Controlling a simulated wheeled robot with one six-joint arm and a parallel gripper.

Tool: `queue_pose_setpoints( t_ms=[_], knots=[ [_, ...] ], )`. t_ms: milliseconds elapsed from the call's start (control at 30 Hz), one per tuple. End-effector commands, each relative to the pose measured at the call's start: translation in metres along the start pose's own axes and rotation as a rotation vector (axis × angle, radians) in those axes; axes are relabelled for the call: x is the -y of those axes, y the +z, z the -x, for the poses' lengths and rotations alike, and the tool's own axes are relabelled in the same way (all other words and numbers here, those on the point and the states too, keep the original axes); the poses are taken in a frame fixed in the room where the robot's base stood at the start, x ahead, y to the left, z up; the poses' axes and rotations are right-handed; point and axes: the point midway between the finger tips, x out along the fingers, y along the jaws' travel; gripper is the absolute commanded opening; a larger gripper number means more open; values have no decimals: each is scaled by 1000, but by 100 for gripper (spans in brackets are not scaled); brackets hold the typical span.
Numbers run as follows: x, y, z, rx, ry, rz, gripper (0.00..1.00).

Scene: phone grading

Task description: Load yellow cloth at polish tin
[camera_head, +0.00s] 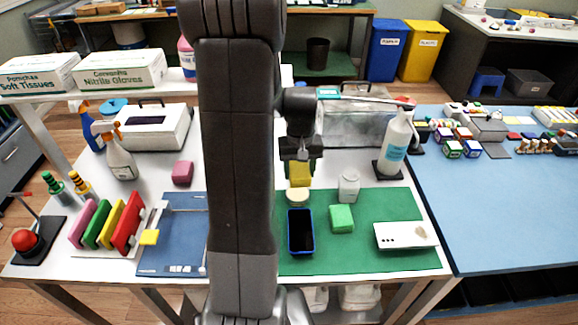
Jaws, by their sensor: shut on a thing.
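My gripper (300,160) is shut on the yellow cloth (300,175), a small yellow block-like pad. The cloth hangs just above or on a round cream tin (298,197), which looks like the polish tin, at the back edge of the green mat. I cannot tell if the cloth touches the tin. My arm blocks the view to the left of the tin.
On the green mat (350,255) are a dark blue-rimmed tray (300,232), a green block (341,218) and a white phone-like slab (405,236). A small white jar (349,186) and a spray bottle (396,145) stand to the right. A blue mat (172,235) lies left.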

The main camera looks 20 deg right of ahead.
Motion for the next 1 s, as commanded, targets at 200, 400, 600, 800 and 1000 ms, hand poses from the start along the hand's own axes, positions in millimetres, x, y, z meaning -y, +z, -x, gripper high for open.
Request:
queue_pose_setpoints(
  t_ms=[200, 400, 600, 800, 1000],
  knots=[
    [-4, 0, -4, 0, 0, 1, 34],
    [-4, 0, -19, 1, 0, 1, 34],
    [-4, 0, -41, 1, 0, 1, 34],
    [-4, 0, -58, 1, 0, 1, 34],
    [-4, 0, -61, 1, 0, 1, 34]
  ],
)
